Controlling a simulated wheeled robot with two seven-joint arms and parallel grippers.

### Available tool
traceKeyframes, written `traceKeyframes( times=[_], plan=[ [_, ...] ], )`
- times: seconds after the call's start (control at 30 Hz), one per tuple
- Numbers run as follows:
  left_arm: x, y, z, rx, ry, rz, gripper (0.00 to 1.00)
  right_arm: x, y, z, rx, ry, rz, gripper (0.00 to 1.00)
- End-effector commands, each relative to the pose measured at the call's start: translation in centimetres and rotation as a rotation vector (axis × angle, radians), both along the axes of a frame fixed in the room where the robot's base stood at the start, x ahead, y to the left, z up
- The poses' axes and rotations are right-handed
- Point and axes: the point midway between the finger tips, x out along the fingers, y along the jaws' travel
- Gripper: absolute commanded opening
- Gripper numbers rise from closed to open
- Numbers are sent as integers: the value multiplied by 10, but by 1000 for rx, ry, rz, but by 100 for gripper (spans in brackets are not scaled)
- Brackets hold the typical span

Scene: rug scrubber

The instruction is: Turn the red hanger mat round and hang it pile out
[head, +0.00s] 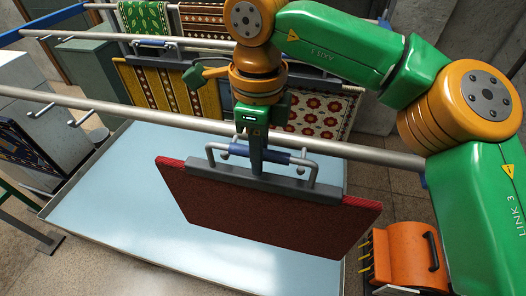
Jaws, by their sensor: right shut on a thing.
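The red hanger mat (265,215) hangs below a grey clamp bar (250,180) in the middle of the head view. Its plain dark red face is toward me, with a brighter red strip along the top edge and right corner. The hanger has a blue grip (238,150) and grey hooks at both ends. My right gripper (256,155) comes down from above and is shut on the hanger at the blue grip. The near rail (120,108) passes close behind the hanger; whether the hooks touch it I cannot tell. My left gripper is not in view.
A pale blue tray (110,190) lies under the mat. Patterned mats hang behind: yellow striped (165,92), flowered (325,112) and green (145,20). An orange machine (405,250) stands at lower right. A dark blue mat (25,150) is at far left.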

Motion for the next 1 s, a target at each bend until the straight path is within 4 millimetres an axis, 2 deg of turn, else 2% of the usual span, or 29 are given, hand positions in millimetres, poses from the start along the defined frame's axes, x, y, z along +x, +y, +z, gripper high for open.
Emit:
traceKeyframes(
  times=[0.03,0.2,0.4,0.63,1.0],
  plan=[
    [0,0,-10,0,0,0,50,-4,2,-4,2,-4,1,0],
    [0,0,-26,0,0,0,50,-21,7,-4,1,-4,2,0],
    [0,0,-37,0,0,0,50,-37,12,-1,2,-3,2,0],
    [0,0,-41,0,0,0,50,-45,15,2,2,-2,1,0],
    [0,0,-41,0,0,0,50,-46,15,2,2,-2,1,0]
  ],
)
